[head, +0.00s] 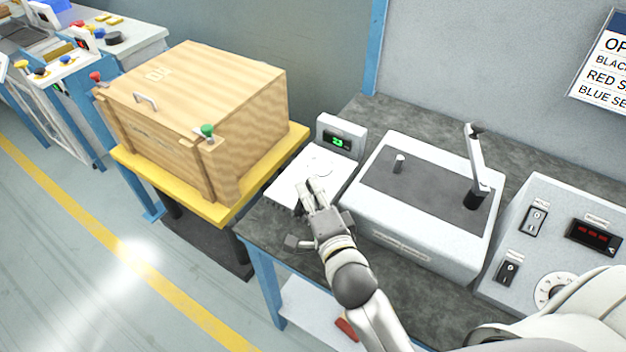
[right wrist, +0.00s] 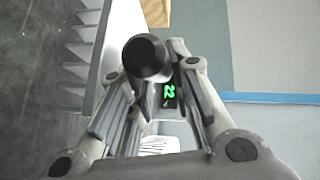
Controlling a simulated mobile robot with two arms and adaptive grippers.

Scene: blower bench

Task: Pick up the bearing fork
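My right gripper (head: 310,193) is over the front left part of the bench, at the near edge of a white plate device. In the right wrist view a dark round-ended rod (right wrist: 146,57) is between the two fingers of my right gripper (right wrist: 150,85), close to the right finger. It may be the bearing fork's handle; no fork shape shows. I cannot tell whether the fingers press on it. In the head view the hand largely hides that spot. My left gripper is not in view.
The white plate device (head: 290,180) has a green display (head: 337,142). To its right stand a grey machine with an upright crank (head: 476,160) and a control box (head: 520,225). A wooden crate (head: 195,100) on a yellow-topped stand (head: 135,165) is at left. The floor at left is clear.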

